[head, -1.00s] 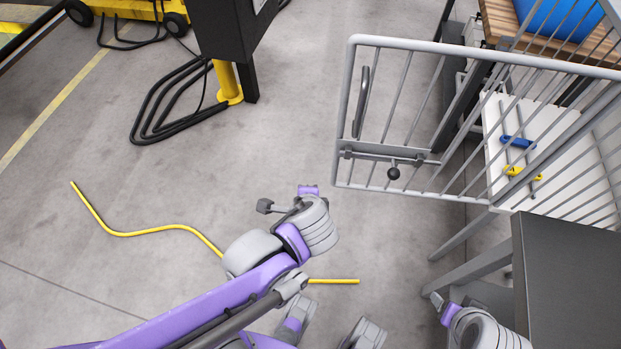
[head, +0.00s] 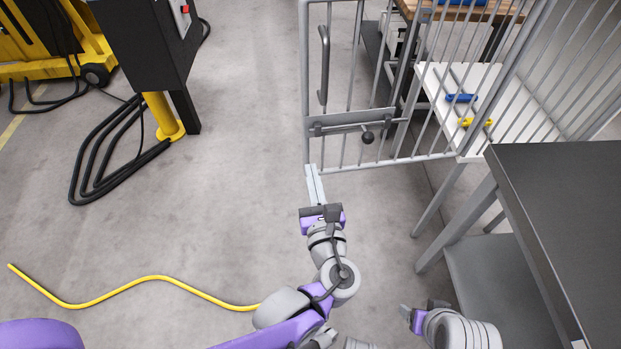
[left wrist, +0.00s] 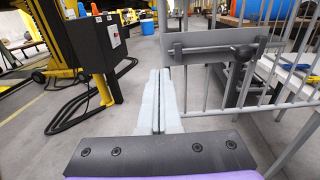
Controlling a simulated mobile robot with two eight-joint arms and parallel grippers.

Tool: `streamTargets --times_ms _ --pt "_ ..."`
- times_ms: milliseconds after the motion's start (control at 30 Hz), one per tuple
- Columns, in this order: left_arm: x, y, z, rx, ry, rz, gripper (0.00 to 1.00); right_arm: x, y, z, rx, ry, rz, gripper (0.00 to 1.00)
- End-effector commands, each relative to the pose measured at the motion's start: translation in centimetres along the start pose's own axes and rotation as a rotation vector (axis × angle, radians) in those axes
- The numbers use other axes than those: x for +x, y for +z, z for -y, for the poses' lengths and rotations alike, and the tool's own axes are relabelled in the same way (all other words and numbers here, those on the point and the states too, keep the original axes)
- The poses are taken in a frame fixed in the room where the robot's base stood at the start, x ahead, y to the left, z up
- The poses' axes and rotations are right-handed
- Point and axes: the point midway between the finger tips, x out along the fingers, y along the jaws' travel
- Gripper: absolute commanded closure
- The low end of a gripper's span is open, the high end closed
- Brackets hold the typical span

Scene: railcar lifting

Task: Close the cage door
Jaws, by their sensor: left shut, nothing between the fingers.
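The cage door (head: 304,80) is a grey barred frame at the upper middle of the head view, its handle side out over open floor. It has a vertical handle (head: 323,65) and a latch plate (head: 340,122) with a black knob (head: 368,137). The latch plate (left wrist: 215,42) and knob (left wrist: 244,52) also show in the left wrist view. My left gripper (head: 314,183) is shut and empty, pointing toward the door's lower left corner; whether it touches cannot be told. In the left wrist view its fingers (left wrist: 159,100) lie together. My right gripper (head: 413,318) is low, its fingers unclear.
A dark-topped table (head: 570,200) stands at the right. Behind the bars is a white table (head: 520,115) with a blue and a yellow tool. A black control box (head: 150,45) on a yellow post stands at the left. A yellow cable (head: 150,278) lies on the open floor.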

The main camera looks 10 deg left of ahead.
Motion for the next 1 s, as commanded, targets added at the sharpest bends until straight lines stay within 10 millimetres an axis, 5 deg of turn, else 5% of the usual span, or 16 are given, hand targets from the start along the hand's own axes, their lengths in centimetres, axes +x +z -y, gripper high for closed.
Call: streamTargets --times_ms 433,1000 --pt "8.9 -0.2 -0.1 0.0 0.003 -0.001 1.0 2.0 0.5 0.0 0.0 0.0 0.006 0.31" --pt "10.5 0.0 -0.1 -0.002 0.0 -0.001 1.0 2.3 0.6 0.0 0.0 0.0 0.007 0.31"
